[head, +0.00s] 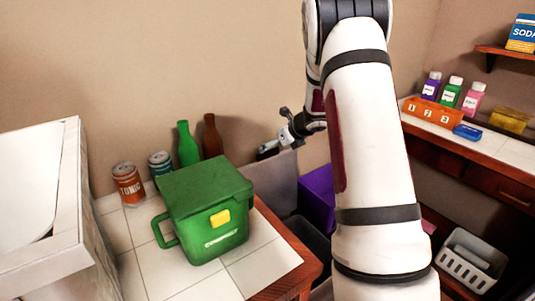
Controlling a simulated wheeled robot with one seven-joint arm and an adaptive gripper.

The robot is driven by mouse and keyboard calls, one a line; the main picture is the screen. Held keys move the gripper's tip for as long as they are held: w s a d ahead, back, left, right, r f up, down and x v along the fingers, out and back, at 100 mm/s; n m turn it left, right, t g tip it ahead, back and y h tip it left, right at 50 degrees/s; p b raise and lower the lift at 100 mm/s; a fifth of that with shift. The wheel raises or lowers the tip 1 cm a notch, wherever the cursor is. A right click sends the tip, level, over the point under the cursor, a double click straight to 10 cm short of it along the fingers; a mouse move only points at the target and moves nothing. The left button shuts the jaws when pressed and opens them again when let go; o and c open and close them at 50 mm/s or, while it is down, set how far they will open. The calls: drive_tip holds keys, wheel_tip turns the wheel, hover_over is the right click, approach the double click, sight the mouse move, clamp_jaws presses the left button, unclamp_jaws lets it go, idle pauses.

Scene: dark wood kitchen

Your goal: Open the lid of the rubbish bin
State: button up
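A green rubbish bin (213,237) with a side handle and a yellow patch on its front stands on the white tiled counter. Its green lid (203,186) lies shut across the top. My gripper (274,131) is in the air behind and to the right of the bin, apart from the lid. Its two fingers look spread, with nothing visible between them. My white arm hides part of the scene to the right of the gripper.
Two cans, tonic (127,184) and teal (160,164), and green (187,145) and brown (211,137) bottles stand behind the bin. A white box-like unit (85,205) stands left. A purple container (317,196) is beyond the counter's right edge.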

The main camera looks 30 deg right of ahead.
sight(269, 151)
drive_tip(key=x, duration=0.8)
drive_tip(key=shift+d, duration=0.1)
